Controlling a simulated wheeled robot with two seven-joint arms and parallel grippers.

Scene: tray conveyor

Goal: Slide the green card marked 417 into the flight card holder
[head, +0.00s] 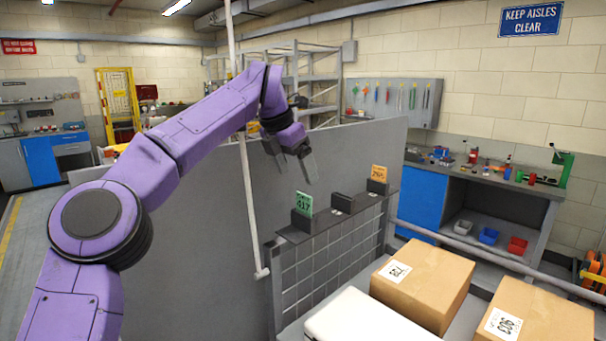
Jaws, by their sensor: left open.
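The green card marked 417 (304,203) stands upright at the near left end of a narrow grey ledge, its lower edge in or behind a dark block (301,221). My left gripper (293,164) is open and empty, above the green card and apart from it. An orange card (379,173) stands in a similar dark block (377,187) at the far end of the ledge. Between them sits a low dark holder (341,202) with a pale label and no card in it. I cannot tell which one is the flight card holder. My right gripper is out of view.
The ledge tops a wire grid panel (325,258) before a tall grey partition (222,225). A thin white pole (249,200) stands left of the ledge. Cardboard boxes (425,280) (540,318) and a white case (365,322) lie below, at the front right.

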